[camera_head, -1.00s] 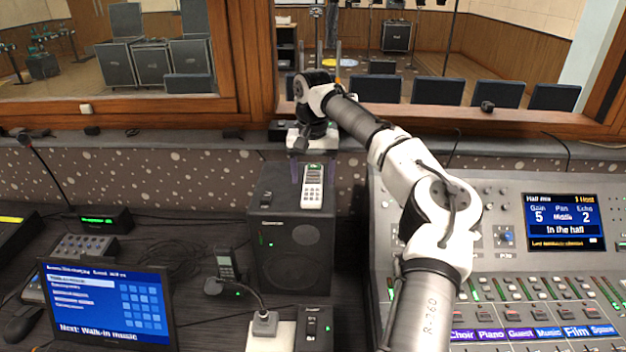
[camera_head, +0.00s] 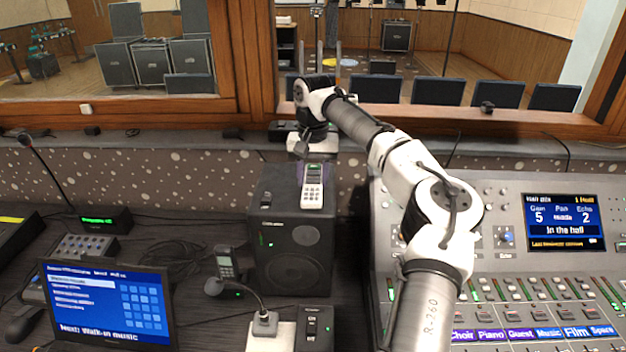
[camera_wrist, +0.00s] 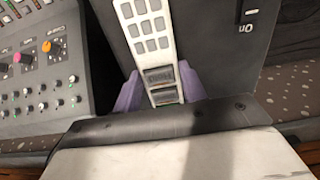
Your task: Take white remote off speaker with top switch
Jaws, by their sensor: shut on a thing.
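The white remote (camera_head: 312,194) lies on top of the black speaker (camera_head: 290,255), near its right side, with its keypad end toward me. The small black switch (camera_head: 265,200) is on the speaker's top, left of the remote. My gripper (camera_head: 313,172) is shut on the remote's far end, its purple fingers at either side. In the wrist view the remote (camera_wrist: 146,35) runs between the purple fingers of my gripper (camera_wrist: 162,88), and the switch (camera_wrist: 249,10) is at upper right. Whether the remote touches the speaker top is unclear.
The mixing console (camera_head: 480,225) stands close right of the speaker. A gooseneck microphone (camera_head: 262,322), a handset (camera_head: 226,264) and a monitor (camera_head: 105,305) are in front and to the left. The ledge and window frame (camera_head: 420,116) run behind.

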